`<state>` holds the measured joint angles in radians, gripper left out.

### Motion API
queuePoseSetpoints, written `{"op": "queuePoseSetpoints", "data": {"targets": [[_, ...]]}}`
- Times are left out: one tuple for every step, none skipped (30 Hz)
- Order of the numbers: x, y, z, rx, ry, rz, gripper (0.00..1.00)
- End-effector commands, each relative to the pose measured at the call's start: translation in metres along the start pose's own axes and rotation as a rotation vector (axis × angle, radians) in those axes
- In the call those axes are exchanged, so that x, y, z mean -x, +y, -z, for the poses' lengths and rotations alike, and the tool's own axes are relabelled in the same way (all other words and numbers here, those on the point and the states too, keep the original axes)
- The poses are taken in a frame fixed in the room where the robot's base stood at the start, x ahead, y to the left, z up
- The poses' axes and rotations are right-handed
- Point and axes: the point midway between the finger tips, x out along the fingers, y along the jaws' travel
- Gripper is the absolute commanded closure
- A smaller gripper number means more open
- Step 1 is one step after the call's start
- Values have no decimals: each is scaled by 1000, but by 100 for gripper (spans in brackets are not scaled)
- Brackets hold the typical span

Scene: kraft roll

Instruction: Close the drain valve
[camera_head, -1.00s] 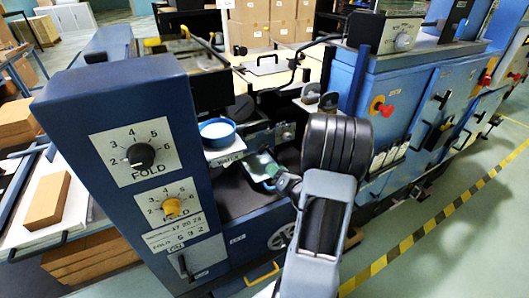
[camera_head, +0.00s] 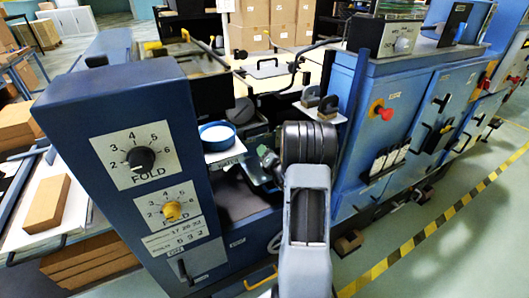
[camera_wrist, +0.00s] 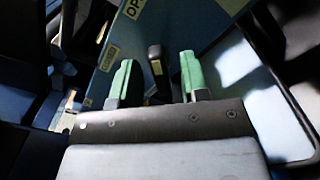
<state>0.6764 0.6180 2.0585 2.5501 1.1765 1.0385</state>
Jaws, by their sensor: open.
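In the wrist view, my gripper (camera_wrist: 156,72) is open, with its two green fingers apart. A short dark lever (camera_wrist: 153,60) stands in the gap between them, closer to the left finger; I cannot tell whether either finger touches it. Behind it is a blue panel (camera_wrist: 185,28) with a label reading "OP…" (camera_wrist: 133,8), cut off at the top edge, and a smaller label (camera_wrist: 109,57) that I cannot read clearly. In the head view, my gripper is mostly hidden by my arm, down in the machine's recess, and I cannot make out the lever there.
The blue fold unit (camera_head: 120,110) with its dials stands left of my arm. A round white-topped tub (camera_head: 217,133) sits beside the recess. A blue cabinet (camera_head: 385,90) with a red knob (camera_head: 382,110) stands right. Free floor lies beyond the yellow-black line (camera_head: 440,228).

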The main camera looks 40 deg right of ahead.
Motion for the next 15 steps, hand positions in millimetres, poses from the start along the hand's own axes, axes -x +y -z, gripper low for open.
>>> {"op": "queuePoseSetpoints", "data": {"targets": [[-3,0,0,0,0,0,58],[-5,0,0,0,0,0,58],[-6,0,0,-1,0,1,58],[-7,0,0,-1,0,1,58],[-8,0,0,-1,0,1,58],[-9,0,0,-1,0,2,58],[-9,0,0,-1,0,2,58],[-9,0,0,-1,0,2,58],[-9,0,0,-1,0,1,58],[-9,0,0,0,0,1,58],[-9,0,0,0,0,1,58],[-9,0,0,0,0,1,58],[-9,0,0,0,0,1,58],[-9,0,0,0,0,1,58],[-9,0,0,0,0,1,62]]}}
